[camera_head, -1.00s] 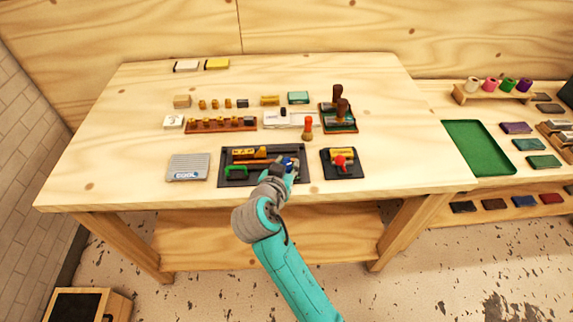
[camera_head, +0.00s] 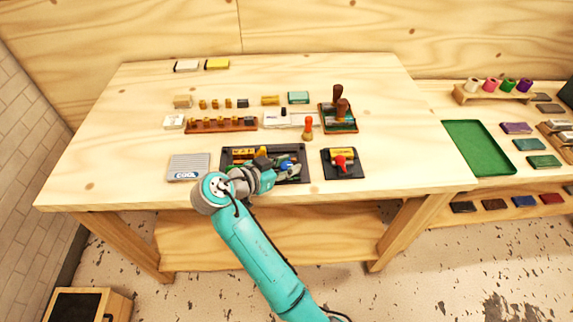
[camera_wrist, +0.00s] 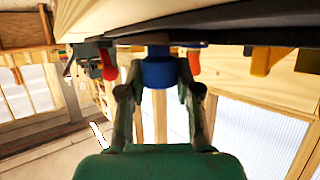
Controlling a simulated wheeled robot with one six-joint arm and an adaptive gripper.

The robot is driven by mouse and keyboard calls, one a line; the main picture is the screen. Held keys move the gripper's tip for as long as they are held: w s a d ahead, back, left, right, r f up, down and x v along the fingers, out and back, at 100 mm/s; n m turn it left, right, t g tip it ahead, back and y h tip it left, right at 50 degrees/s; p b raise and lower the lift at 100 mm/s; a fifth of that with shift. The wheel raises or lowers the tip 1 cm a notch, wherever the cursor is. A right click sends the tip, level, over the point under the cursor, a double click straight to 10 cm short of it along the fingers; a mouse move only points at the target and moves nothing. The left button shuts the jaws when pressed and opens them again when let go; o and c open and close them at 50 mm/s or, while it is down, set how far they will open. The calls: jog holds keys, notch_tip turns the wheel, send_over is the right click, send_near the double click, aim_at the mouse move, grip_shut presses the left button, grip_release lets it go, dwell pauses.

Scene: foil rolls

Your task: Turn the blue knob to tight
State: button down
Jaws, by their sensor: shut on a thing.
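The blue knob (camera_wrist: 159,70) sits between the two fingers of my gripper (camera_wrist: 159,92) in the wrist view. The fingers are closed on its sides. In the head view the blue knob (camera_head: 284,166) shows as a small blue patch at the right part of the dark tray (camera_head: 302,178), and my gripper (camera_head: 285,170) reaches it from the left. My wrist and forearm cover the front left of the tray. The knob's markings are hidden, so I cannot tell its turn position.
A black plate with a red knob (camera_head: 340,160) lies right of the tray. A grey "COOL" pad (camera_head: 188,165) lies to the left. The table's front is mostly clear.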

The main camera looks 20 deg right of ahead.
jog(key=shift+f, duration=0.15)
jog(key=c, duration=0.8)
grip_release()
jog(key=shift+o, duration=0.2)
jog(key=v, duration=1.2)
